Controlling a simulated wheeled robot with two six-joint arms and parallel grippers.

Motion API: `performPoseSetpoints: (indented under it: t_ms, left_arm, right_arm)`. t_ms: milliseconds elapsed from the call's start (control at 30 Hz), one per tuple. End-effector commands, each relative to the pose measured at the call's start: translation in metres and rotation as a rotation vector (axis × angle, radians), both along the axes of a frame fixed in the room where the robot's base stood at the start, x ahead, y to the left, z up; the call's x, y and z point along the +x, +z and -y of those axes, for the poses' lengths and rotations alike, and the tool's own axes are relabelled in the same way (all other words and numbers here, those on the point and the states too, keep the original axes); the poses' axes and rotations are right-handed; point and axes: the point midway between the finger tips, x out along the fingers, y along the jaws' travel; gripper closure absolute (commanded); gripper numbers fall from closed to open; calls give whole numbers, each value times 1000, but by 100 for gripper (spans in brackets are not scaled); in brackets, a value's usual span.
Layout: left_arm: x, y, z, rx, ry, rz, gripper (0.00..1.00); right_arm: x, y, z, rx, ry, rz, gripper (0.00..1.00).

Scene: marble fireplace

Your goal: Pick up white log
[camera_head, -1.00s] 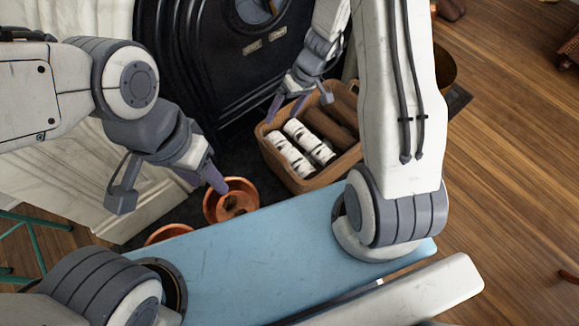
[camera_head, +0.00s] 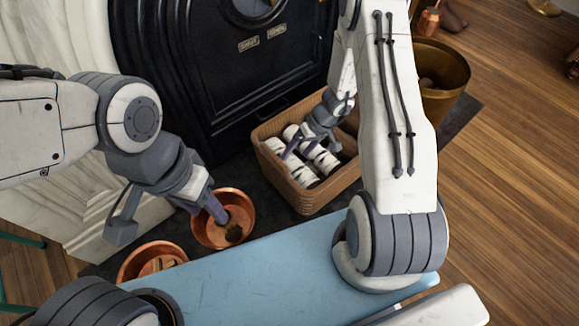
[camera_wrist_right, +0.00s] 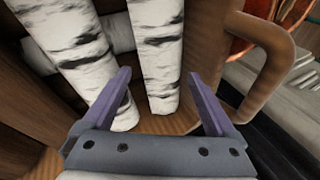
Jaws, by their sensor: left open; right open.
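The gripper partly hides the logs in the head view. My left gripper (camera_head: 168,218) is open and empty, near the copper bowls.
Two copper bowls, one (camera_head: 206,235) nearer the basket and one (camera_head: 130,265) further left, stand below my left arm. A brass bucket (camera_head: 450,95) stands right of the basket. The black fireplace front (camera_head: 190,75) is behind. The basket handle (camera_wrist_right: 268,75) rises beside my right gripper.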

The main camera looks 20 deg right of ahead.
Motion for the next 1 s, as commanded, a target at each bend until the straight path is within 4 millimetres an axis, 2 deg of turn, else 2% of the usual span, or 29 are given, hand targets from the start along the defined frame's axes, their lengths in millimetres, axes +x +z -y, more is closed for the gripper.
performPoseSetpoints:
  t_ms: [33,233,567,667,800,833,1000]
  left_arm:
    - [0,-12,0,0,0,0,50]
    - [0,-31,0,0,0,0,50]
    - [0,-33,0,0,0,0,50]
    - [0,-33,0,0,0,0,50]
    - [0,-33,0,0,0,0,50]
    - [0,-33,0,0,0,0,50]
    - [0,-33,0,0,0,0,50]
  right_arm:
    - [-1,-13,-4,1,1,-3,8]
    - [-1,-36,-16,0,2,-2,8]
    - [0,-41,-21,1,2,-2,8]
    - [0,-41,-21,2,3,-3,43]
    - [-1,-41,-21,2,2,-5,96]
    - [-1,-41,-21,2,2,-5,100]
    - [-1,-41,-21,3,3,-5,100]
